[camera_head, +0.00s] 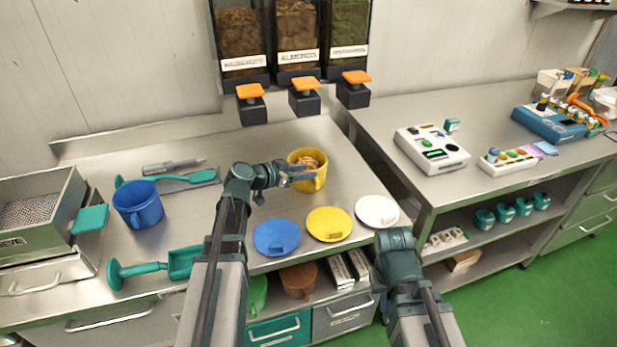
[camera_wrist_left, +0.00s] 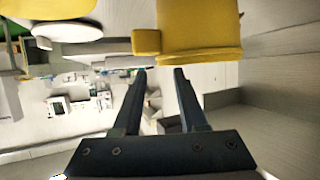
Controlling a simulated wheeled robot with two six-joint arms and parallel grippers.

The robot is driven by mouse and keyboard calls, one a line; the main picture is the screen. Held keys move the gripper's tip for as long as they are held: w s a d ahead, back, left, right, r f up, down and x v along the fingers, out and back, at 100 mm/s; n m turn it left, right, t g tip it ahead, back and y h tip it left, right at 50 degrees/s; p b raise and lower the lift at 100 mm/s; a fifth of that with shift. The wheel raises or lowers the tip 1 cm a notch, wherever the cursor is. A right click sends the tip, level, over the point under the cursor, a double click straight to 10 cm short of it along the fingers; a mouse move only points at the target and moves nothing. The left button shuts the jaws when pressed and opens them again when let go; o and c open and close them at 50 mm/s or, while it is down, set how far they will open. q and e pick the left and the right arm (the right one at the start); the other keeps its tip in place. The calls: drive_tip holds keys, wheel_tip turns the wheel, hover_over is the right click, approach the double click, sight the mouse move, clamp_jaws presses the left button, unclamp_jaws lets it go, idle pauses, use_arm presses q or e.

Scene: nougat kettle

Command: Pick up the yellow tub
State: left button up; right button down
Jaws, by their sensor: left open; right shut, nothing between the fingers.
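The yellow tub (camera_head: 308,182) stands upright on the steel counter, with brown pieces inside and a handle on its side. In the left wrist view the tub (camera_wrist_left: 200,35) fills the top, with its blocky handle (camera_wrist_left: 146,42) to its left. My left gripper (camera_head: 290,176) is open and empty at the tub's left side. In the left wrist view its fingertips (camera_wrist_left: 160,72) are close to the tub's edge and handle, with nothing between them; I cannot tell whether they touch. My right arm shows at the lower right, but its fingers are hidden.
Blue (camera_head: 277,238), yellow (camera_head: 329,224) and white (camera_head: 377,211) lids lie near the counter's front edge. A blue tub (camera_head: 138,204) and a teal scoop (camera_head: 184,263) are on the left. Dispensers (camera_head: 297,40) hang behind the yellow tub. A gap separates the two counters.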

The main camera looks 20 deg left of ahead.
use_arm(q)
drive_tip(key=b+x, duration=0.1)
drive_tip(key=x, duration=0.4)
drive_tip(key=shift+w+b, duration=0.2)
drive_tip(key=shift+b, duration=0.2)
drive_tip(key=shift+r, duration=0.1)
drive_tip(key=shift+s, duration=0.1)
clamp_jaws()
idle(0.8)
